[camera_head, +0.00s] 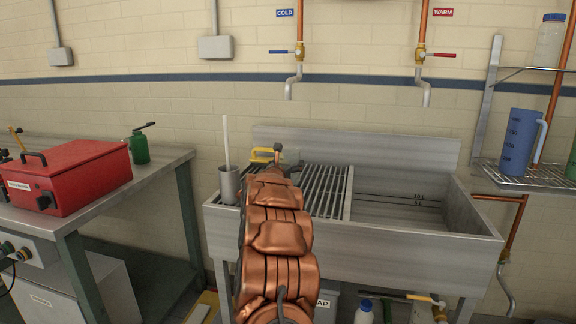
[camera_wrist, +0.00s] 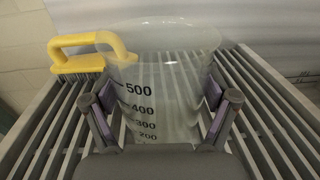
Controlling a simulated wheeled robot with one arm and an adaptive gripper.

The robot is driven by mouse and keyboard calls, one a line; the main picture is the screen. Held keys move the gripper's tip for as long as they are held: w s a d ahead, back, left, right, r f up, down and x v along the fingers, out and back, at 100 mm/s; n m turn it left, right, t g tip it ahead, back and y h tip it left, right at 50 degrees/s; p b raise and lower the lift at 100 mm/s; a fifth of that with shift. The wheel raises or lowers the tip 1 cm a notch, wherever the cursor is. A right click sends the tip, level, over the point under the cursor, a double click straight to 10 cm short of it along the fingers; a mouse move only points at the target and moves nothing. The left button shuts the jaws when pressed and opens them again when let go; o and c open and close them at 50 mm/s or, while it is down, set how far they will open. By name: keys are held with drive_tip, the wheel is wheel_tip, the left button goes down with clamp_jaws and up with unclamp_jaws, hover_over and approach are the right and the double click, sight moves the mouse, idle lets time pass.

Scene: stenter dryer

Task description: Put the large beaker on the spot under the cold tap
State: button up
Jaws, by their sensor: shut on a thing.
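The large beaker (camera_wrist: 165,85) is clear, with dark marks up to 500, and stands upright between the fingers of my gripper (camera_wrist: 160,112) in the wrist view. My gripper is shut on its sides. In the head view the beaker (camera_head: 290,156) shows only in part behind my arm, over the slatted drainboard (camera_head: 325,185). I cannot tell whether its base touches the slats. The cold tap (camera_head: 298,52) has a blue handle and a COLD sign (camera_head: 285,13); its spout (camera_head: 291,88) points down above the drainboard side. The spot under it is hidden by my arm and the beaker.
A yellow-handled brush (camera_wrist: 88,45) lies on the slats just left of the beaker. A metal pot with a white rod (camera_head: 229,184) stands at the drainboard's left edge. The sink basin (camera_head: 400,210) is right, below the warm tap (camera_head: 421,52). A blue jug (camera_head: 518,142) stands on the shelf.

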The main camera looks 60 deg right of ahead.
drive_tip(key=shift+f+b, duration=0.25)
drive_tip(key=shift+b, duration=0.05)
drive_tip(key=o, duration=1)
drive_tip(key=shift+c, duration=0.2)
drive_tip(key=shift+r, duration=0.15)
drive_tip(key=shift+r+p, duration=0.2)
drive_tip(key=shift+p, duration=0.25)
drive_tip(key=shift+s+a+f, duration=0.1)
drive_tip(key=shift+a+f, duration=0.05)
drive_tip(key=shift+a, duration=0.2)
drive_tip(key=b+v, duration=0.1)
drive_tip(key=v, duration=1)
drive_tip(key=shift+b, duration=0.3)
drive_tip(key=shift+a, duration=0.15)
drive_tip(key=shift+s, duration=0.1)
